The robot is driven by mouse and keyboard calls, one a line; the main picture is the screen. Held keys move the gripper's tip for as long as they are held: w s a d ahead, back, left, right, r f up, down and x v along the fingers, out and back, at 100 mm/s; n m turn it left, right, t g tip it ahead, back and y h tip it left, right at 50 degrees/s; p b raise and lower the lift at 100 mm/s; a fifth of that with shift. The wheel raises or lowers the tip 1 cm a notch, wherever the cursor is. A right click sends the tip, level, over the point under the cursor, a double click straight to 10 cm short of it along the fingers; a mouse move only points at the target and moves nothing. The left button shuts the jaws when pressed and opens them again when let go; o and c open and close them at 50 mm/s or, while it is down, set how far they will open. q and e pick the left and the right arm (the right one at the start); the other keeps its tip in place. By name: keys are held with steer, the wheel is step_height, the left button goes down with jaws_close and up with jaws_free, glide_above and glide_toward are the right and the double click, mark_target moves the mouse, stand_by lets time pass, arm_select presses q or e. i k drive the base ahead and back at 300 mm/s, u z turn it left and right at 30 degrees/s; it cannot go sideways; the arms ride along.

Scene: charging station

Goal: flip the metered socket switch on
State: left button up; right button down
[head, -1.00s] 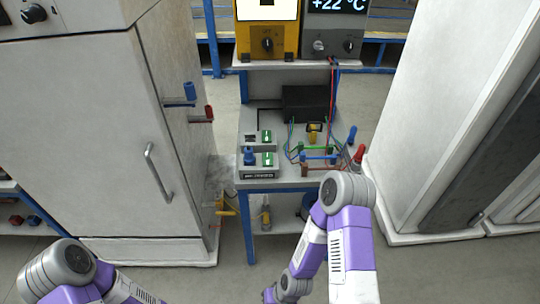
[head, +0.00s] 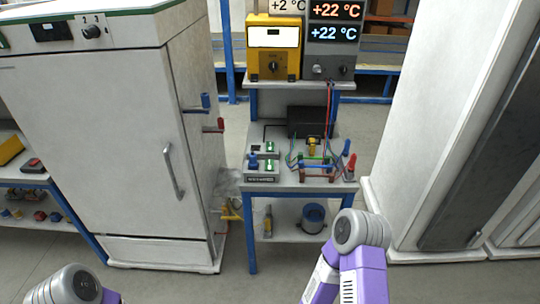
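A metered socket box (head: 262,179) with a dark label strip on its front sits at the front left of the bench's table top. On top of it are a blue plug or knob (head: 253,162) and a small green switch (head: 270,165). A similar unit behind it carries another green switch (head: 269,147). I cannot tell the switch position at this size. My purple and white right arm rises at the lower right, well short of the bench, and my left arm shows only at the lower left corner. Both grippers are out of view.
The blue-legged bench (head: 316,187) also holds a black box (head: 308,121), coloured wires and blue and red handles. A yellow meter (head: 273,47) and grey display unit (head: 331,49) stand on its upper shelf. A white cabinet (head: 96,130) stands left; a tall white cabinet (head: 419,120) stands right.

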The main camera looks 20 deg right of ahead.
mark_target(269, 163)
steer(key=u, duration=0.2)
steer(key=i, duration=1.05)
steer(key=z, duration=0.2)
